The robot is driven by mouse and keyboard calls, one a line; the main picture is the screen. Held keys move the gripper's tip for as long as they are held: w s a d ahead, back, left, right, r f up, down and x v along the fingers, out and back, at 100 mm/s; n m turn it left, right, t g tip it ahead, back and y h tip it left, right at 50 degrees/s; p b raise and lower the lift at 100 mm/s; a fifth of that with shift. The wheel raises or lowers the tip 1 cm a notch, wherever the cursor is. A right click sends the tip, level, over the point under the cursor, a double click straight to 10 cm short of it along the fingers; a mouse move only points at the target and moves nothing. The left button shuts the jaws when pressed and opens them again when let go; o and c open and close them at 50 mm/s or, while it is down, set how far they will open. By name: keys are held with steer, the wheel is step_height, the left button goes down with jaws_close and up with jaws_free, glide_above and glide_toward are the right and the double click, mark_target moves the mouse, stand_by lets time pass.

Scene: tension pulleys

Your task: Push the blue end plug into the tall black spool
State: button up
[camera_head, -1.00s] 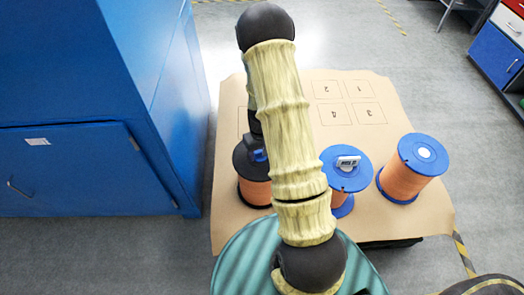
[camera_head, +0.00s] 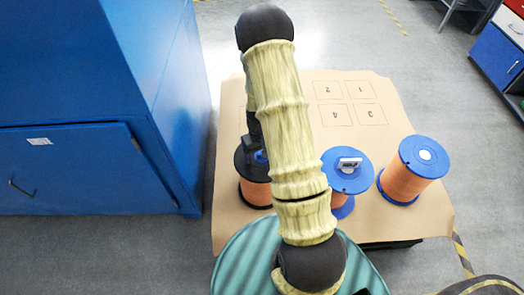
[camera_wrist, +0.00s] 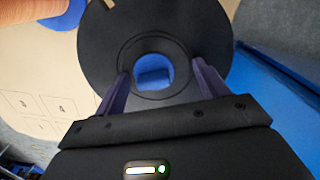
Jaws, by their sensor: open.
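The tall black spool (camera_head: 252,192), wound with orange, stands upright on the tan sheet, partly hidden by my arm. Its black top flange (camera_wrist: 105,45) fills much of the wrist view. The blue end plug (camera_wrist: 153,70) shows in the flange's round centre hole; how deep it sits I cannot tell. It also shows as a small blue patch in the head view (camera_head: 261,156). My gripper (camera_wrist: 160,76) is open over the flange, with one finger on each side of the hole and nothing between them. Whether the fingertips touch the flange I cannot tell.
A blue-flanged spool (camera_head: 342,176) with a grey-white part on top stands right of my arm. Another blue-flanged orange spool (camera_head: 405,180) stands farther right. The tan sheet (camera_head: 395,225) has numbered squares at the back. A blue cabinet (camera_head: 80,160) is close on the left.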

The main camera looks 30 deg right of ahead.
steer(key=shift+s+d+r+p, duration=0.15)
steer(key=shift+r+p, duration=0.2)
steer(key=shift+r, duration=0.3)
steer(key=shift+d+r+p, duration=0.1)
steer(key=shift+r+p, duration=0.25)
steer(key=shift+r, duration=0.25)
steer(key=shift+r+p, duration=0.45)
steer(key=shift+r, duration=0.1)
jaws_close()
steer(key=shift+w, duration=0.2)
steer(key=shift+f, duration=0.6)
stand_by(1.3)
steer(key=shift+r, duration=0.15)
steer(key=shift+r+p, duration=2.6)
steer(key=shift+r, duration=0.85)
